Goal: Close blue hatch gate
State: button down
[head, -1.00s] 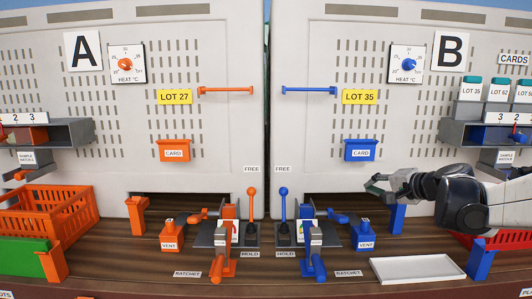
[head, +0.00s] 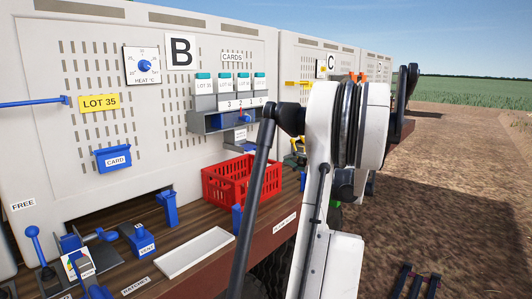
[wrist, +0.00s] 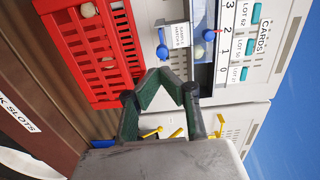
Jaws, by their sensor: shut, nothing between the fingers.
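The sample hatch box of panel B (head: 205,124) is a grey shelf with a blue interior and a number scale, on the panel's right. A blue handle (head: 247,147) hangs below its sample hatch label. In the wrist view the blue handle (wrist: 162,52) shows beside the label, and a round pale item sits by the blue trough (wrist: 204,18). Whether the gate is open or shut I cannot tell. My gripper (wrist: 165,76) is shut and empty, apart from the handle in the picture. In the head view my gripper is hidden behind my arm.
A red crate (head: 222,186) stands below the hatch box; the wrist view shows round items in it. Card holders (head: 228,90) sit above the box. A white tray (head: 195,252) and blue posts (head: 168,208) are on the bench. Panel C (head: 300,62) lies beyond.

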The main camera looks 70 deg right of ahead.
jog(key=s+d, duration=0.1)
jog(key=s, duration=0.1)
jog(key=p, duration=0.2)
send_near(253, 148)
jog(key=shift+w+d+f, duration=0.15)
jog(key=shift+w, duration=0.35)
jog(key=shift+w+d+f, duration=0.15)
jog(key=shift+w, duration=0.4)
jog(key=shift+w, duration=0.1)
jog(key=b+x, duration=0.1)
jog(key=x, duration=0.6)
jog(key=shift+w+d+b, duration=0.15)
jog(key=shift+w+b, duration=0.05)
jog(key=shift+b, duration=0.15)
jog(key=shift+w+r, duration=0.1)
jog(key=shift+r, duration=0.05)
jog(key=shift+d, duration=0.1)
